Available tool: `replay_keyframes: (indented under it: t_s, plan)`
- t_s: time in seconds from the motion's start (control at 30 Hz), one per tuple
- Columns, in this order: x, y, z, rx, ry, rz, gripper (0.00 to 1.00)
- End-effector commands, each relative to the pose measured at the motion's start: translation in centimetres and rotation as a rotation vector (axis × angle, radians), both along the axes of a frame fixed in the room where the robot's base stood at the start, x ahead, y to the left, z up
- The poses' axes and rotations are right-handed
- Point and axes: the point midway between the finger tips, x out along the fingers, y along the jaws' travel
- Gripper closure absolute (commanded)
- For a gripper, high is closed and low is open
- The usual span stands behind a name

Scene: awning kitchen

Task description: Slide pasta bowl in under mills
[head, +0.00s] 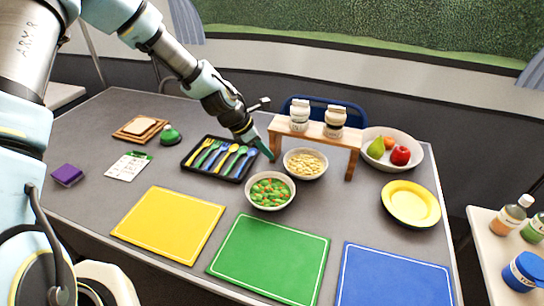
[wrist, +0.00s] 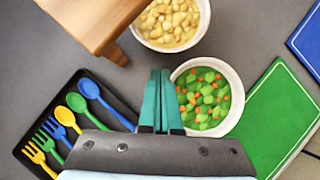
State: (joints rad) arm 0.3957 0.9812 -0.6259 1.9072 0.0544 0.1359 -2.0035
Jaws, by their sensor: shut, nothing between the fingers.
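The pasta bowl (head: 305,164) is white and holds pale yellow pasta. It stands on the table in front of the small wooden riser, near its middle, and shows at the top of the wrist view (wrist: 170,22). My gripper (head: 268,156) is shut and empty, with teal fingertips pointing down. It is left of the pasta bowl, near the riser's left leg, and apart from the bowl in the wrist view (wrist: 160,75).
A bowl of peas and carrots (head: 270,191) stands just in front of the pasta bowl. A cutlery tray (head: 220,158) lies to the left. A fruit bowl (head: 391,149) and a yellow plate (head: 411,203) are to the right. Yellow, green (head: 270,258) and blue mats lie in front.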

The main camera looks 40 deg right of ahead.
Motion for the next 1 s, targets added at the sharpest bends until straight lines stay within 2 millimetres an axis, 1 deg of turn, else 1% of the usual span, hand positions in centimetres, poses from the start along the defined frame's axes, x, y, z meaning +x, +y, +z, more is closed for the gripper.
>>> replay_keyframes:
  t_s: [0.33, 0.5, 0.7, 1.0]
  plan:
    - [-1.2, -2.8, -4.9, 0.002, 0.001, -0.003, 1.0]
    - [-1.4, -3.8, -6.7, 0.001, -0.002, -0.003, 1.0]
    - [-1.5, -4.2, -7.6, 0.001, -0.002, -0.003, 1.0]
    - [-1.5, -4.2, -7.7, 0.001, -0.003, -0.002, 1.0]
